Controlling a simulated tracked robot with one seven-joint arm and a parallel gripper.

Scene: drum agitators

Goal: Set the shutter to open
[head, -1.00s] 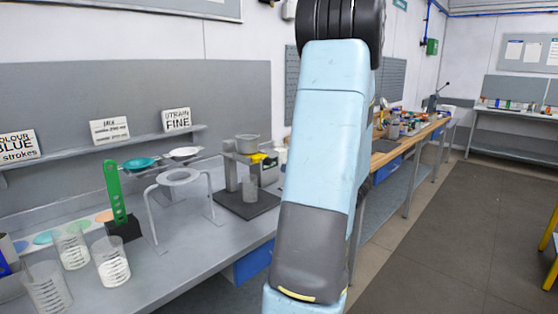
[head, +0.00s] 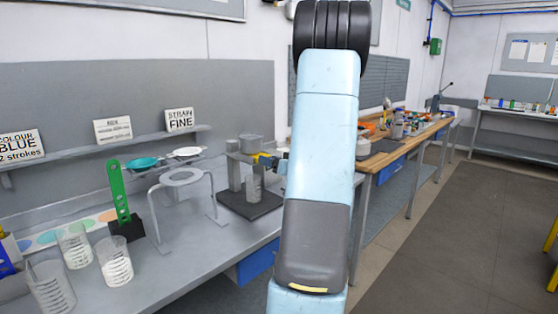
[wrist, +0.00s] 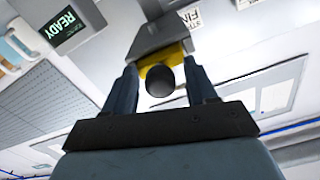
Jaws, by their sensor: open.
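The dispenser stand (head: 250,202) on the bench has a grey hopper (head: 250,143) on top and a clear beaker (head: 253,187) below. My gripper (wrist: 161,76) is open, with one finger on each side of the knob in that view. I cannot tell whether the fingers touch it. My arm hides much of the gripper in the head view.
The floor at right is clear.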

